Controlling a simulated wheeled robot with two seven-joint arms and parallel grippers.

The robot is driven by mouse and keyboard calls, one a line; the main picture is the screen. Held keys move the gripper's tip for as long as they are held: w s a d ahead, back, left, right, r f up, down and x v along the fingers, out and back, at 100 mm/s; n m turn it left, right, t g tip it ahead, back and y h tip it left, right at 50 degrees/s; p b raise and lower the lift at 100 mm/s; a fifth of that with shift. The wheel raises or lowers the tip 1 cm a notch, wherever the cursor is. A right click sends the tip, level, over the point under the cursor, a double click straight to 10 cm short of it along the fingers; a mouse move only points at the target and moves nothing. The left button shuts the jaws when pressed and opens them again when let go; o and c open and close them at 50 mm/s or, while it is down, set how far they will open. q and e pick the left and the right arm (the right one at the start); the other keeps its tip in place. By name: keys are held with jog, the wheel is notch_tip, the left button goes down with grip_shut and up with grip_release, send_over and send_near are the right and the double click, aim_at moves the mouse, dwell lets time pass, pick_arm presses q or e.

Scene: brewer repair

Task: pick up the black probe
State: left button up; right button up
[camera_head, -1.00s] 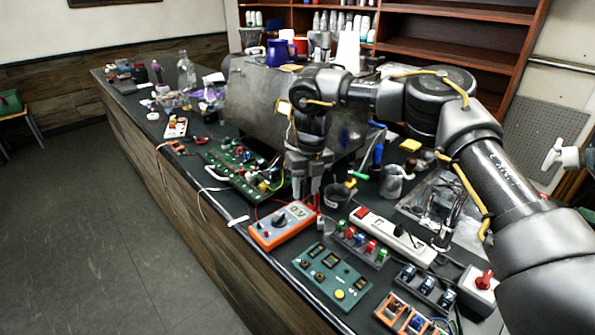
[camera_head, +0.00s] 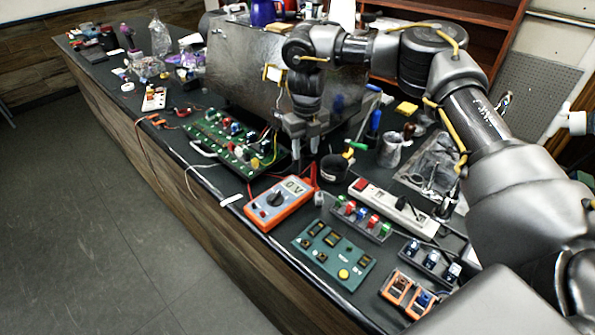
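I cannot make out the black probe for certain; it may be hidden behind or below my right gripper. The orange multimeter (camera_head: 280,203), its display reading about 0 V, lies near the counter's front edge, with a red lead (camera_head: 313,178) at its upper right corner. My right gripper (camera_head: 305,158) points down just behind the multimeter, in front of the metal brewer body (camera_head: 245,80). Its two fingers look apart, with nothing clearly seen between them. My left gripper is out of view.
A green circuit board (camera_head: 228,140) lies left of the gripper, and a dark cup (camera_head: 335,168) stands close on its right. A white power strip (camera_head: 398,208), a green panel (camera_head: 333,254) and several small parts crowd the right. Thin leads hang over the counter edge.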

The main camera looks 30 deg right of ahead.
aim_at(302, 157)
jog(key=shift+w+a+f, duration=0.1)
jog(key=shift+a, duration=0.25)
jog(key=shift+a+f, duration=0.1)
jog(key=shift+f, duration=0.3)
notch_tip(302, 157, down, 4)
jog(key=shift+r+p, duration=0.25)
jog(key=shift+p, duration=0.8)
jog(key=shift+f, duration=0.4)
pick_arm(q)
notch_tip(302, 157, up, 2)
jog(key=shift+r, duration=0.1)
pick_arm(e)
grip_shut()
